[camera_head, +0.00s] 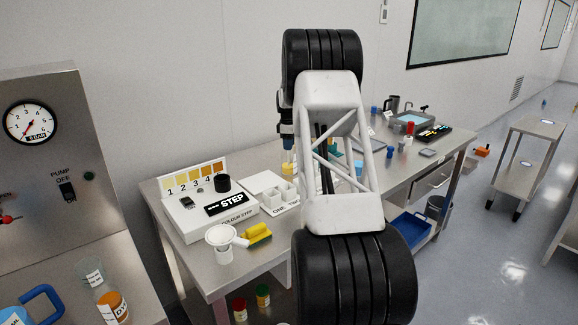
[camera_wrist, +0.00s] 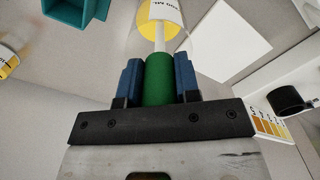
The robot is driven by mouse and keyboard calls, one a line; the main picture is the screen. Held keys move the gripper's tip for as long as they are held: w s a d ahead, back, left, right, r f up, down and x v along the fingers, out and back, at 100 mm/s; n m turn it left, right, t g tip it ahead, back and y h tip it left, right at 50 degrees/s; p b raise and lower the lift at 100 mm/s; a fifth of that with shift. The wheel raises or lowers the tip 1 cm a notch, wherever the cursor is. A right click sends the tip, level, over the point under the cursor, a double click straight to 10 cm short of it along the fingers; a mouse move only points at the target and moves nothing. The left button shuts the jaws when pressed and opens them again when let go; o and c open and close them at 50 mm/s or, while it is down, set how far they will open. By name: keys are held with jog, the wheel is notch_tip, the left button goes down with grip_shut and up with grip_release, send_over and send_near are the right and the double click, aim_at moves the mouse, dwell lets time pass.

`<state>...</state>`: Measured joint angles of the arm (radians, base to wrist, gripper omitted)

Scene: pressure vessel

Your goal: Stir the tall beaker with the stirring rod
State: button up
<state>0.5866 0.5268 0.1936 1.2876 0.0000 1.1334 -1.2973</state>
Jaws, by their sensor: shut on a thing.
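The stirring rod has a green grip (camera_wrist: 158,88) and a thin white shaft (camera_wrist: 159,42). My gripper (camera_wrist: 158,74) is shut on the green grip, with one blue finger on each side. The shaft points away from the fingers toward a beaker (camera_wrist: 147,20) with yellow contents and a white label, at the top edge of the wrist view. The shaft's far end overlaps this beaker; I cannot tell whether it is inside.
A teal container (camera_wrist: 75,18) and another yellow-filled vessel (camera_wrist: 8,62) stand to the left in the wrist view. The colour-step box (camera_head: 205,205), a white funnel-topped cup (camera_head: 223,243) and a yellow-green sponge (camera_head: 258,235) occupy the bench's near left end (camera_head: 240,270).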

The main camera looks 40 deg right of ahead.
jog(key=shift+r, duration=0.15)
dwell(0.3)
notch_tip(320, 180, up, 14)
jog(key=shift+f, duration=0.2)
dwell(1.3)
jog(key=shift+d, duration=0.1)
dwell(0.4)
